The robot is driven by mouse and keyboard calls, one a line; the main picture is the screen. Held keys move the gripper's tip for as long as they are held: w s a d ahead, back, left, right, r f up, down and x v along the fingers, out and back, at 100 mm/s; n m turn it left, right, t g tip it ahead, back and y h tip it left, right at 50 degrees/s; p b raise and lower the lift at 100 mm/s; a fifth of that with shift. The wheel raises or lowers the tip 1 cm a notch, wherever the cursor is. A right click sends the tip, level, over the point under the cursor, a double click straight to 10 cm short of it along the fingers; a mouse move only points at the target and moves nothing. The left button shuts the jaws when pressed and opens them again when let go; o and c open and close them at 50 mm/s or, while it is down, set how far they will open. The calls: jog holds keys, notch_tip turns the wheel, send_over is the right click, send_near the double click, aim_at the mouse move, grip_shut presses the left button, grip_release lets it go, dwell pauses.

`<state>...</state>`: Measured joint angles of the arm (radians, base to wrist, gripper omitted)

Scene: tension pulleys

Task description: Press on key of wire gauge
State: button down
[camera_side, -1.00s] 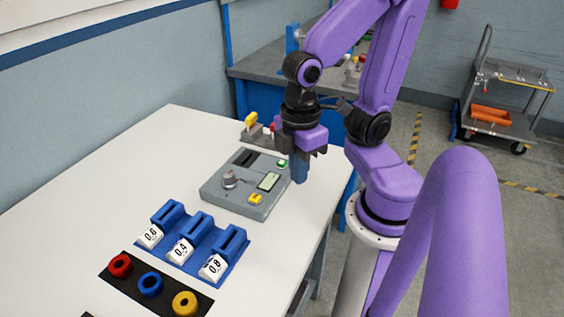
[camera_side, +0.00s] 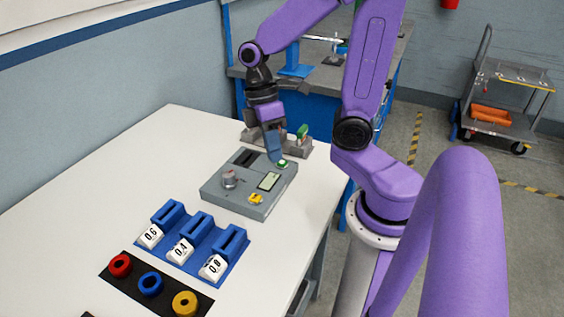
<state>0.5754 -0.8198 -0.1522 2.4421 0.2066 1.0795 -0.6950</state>
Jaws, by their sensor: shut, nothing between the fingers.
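The wire gauge (camera_side: 238,201) is a flat grey box on the white table. Its top bears a dark slot, a round grey knob (camera_side: 229,179), a small display (camera_side: 269,181), a yellow key (camera_side: 256,198) near the front and a green key (camera_side: 282,164) at the back right corner. My gripper (camera_side: 275,158) is shut and empty, its blue fingers pointing down just beside the green key. I cannot tell whether the fingertips touch the key. The lettering on the keys is too small to read.
A blue holder (camera_side: 204,236) with tags 0.6, 0.4 and 0.8 stands in front of the gauge. A black strip (camera_side: 205,301) carries red, blue and yellow rings. A grey fixture with a green handle (camera_side: 302,131) stands behind the gauge. The table's left side is clear.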

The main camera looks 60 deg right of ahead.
jog(key=shift+w+d+m+y, duration=0.8)
jog(key=shift+w+d+y, duration=0.3)
jog(key=shift+w+d, duration=0.2)
jog(key=r+m+t+y, duration=0.2)
jog(key=m+t+y, duration=0.25)
jog(key=t, duration=0.25)
send_over(284, 160)
jog(key=shift+f+n, duration=0.25)
jog(key=shift+n, duration=0.2)
jog(key=shift+f, duration=4.4)
jog(key=shift+s+f, duration=0.1)
jog(key=shift+f, duration=0.05)
jog(key=shift+f, duration=0.3)
